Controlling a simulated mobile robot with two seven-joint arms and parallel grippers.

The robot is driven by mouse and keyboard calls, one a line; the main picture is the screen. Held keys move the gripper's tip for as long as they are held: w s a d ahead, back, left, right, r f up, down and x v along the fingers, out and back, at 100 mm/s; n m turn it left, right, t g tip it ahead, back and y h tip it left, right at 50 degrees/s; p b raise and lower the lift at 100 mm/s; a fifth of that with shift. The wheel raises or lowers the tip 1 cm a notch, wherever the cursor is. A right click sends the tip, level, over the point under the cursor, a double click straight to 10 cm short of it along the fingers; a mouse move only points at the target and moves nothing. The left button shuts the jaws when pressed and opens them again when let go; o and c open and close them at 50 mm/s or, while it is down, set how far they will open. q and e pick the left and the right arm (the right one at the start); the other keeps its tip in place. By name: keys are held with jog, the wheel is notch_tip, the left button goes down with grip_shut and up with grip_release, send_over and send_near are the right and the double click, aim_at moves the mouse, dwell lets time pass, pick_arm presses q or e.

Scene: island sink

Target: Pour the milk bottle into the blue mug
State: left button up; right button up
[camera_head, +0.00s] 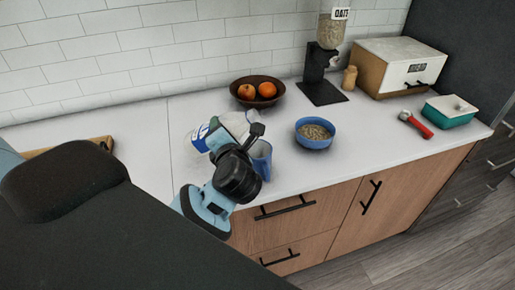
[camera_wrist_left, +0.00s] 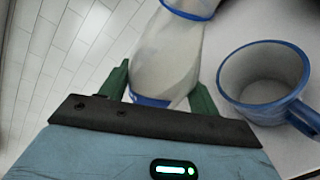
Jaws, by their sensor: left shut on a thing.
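The milk bottle (camera_wrist_left: 168,55), whitish with blue bands, is between the green fingers of my left gripper (camera_wrist_left: 160,88), which is shut on it. In the head view the bottle (camera_head: 213,136) looks tilted over the counter, partly hidden by my left gripper (camera_head: 243,138). The blue mug (camera_head: 261,158) stands upright on the counter just right of the gripper, partly hidden by it. In the left wrist view the mug (camera_wrist_left: 233,78) is right of the bottle, with a blue rim and a pale inside. I cannot tell whether milk is in it. My right gripper is not in view.
A blue bowl of oats (camera_head: 315,133) stands right of the mug. Behind are a brown fruit bowl (camera_head: 258,103) and an oat dispenser (camera_head: 322,85). A white-and-wood box (camera_head: 400,65), a red-handled tool (camera_head: 417,124) and a teal container (camera_head: 450,115) are farther right.

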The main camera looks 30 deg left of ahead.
pick_arm(q)
jog(key=shift+s+a+f+m+y, duration=0.15)
jog(key=shift+f+m+y, duration=0.15)
jog(key=shift+f+m, duration=0.3)
jog(key=shift+a+f+m+y, duration=0.15)
jog(key=shift+f+m+y, duration=0.15)
jog(key=shift+f+m, duration=0.25)
jog(key=shift+s+a+m+y, duration=0.1)
jog(key=shift+a+m+y, duration=0.15)
jog(key=shift+m, duration=0.5)
dwell(4.7)
jog(key=shift+d, duration=0.1)
jog(key=shift+d+r+n, duration=0.1)
jog(key=shift+d+n, duration=0.05)
jog(key=shift+n, duration=0.45)
jog(key=shift+d+r+n+h, duration=0.15)
jog(key=shift+r+n+h, duration=0.2)
jog(key=shift+n+h, duration=0.25)
jog(key=shift+w+d+r+n, duration=0.15)
jog(key=shift+w+r+n, duration=0.1)
jog(key=shift+r+n, duration=0.35)
jog(key=shift+h, duration=0.25)
